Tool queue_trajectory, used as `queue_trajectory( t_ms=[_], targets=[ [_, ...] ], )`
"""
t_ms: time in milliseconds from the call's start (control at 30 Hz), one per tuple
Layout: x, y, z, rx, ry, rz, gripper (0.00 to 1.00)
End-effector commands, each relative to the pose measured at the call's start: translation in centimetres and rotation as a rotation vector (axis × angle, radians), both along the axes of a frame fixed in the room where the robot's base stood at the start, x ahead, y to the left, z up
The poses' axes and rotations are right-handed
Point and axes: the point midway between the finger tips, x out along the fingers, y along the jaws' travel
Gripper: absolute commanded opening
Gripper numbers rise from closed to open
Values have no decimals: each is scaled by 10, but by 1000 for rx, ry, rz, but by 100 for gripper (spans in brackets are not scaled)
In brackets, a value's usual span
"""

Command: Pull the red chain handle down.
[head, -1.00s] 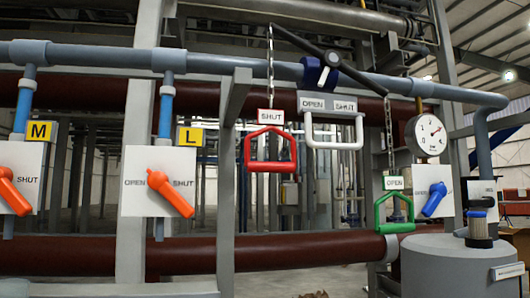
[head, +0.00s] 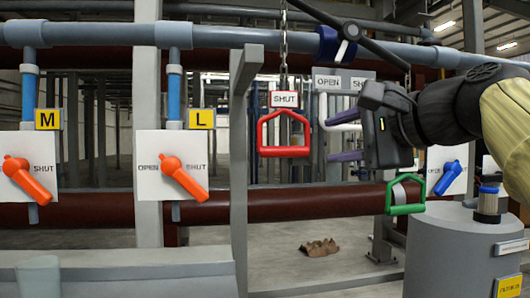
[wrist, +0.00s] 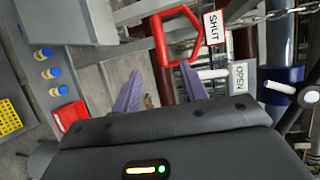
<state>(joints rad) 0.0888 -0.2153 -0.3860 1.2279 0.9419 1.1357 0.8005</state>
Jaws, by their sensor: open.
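The red chain handle (head: 284,134) hangs from a chain under a small SHUT sign (head: 284,99) in the head view. My gripper (head: 335,140) is open just to its right, its two purple fingers pointing left toward it with a gap between. In the wrist view the red handle (wrist: 176,42) is beyond the fingertips of my gripper (wrist: 160,88), with nothing between the fingers. The chain (head: 283,45) runs up out of the head view. The green chain handle (head: 405,194) hangs below and right of my gripper.
A white handle (head: 328,112) is partly behind my gripper. A grey post (head: 240,180) stands left of the red handle. Panels with orange levers (head: 184,178) are at left. A grey tank (head: 440,250) stands at lower right. A dark red pipe (head: 320,204) crosses behind.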

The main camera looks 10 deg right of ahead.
Motion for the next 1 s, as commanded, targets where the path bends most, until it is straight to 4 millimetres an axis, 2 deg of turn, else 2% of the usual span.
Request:
queue_trajectory(
  t_ms=[267, 1000],
  targets=[
    [18, 8, -3, 0, 3, 1, 43],
    [135, 57, -25, -1, 4, 1, 43]
  ],
)
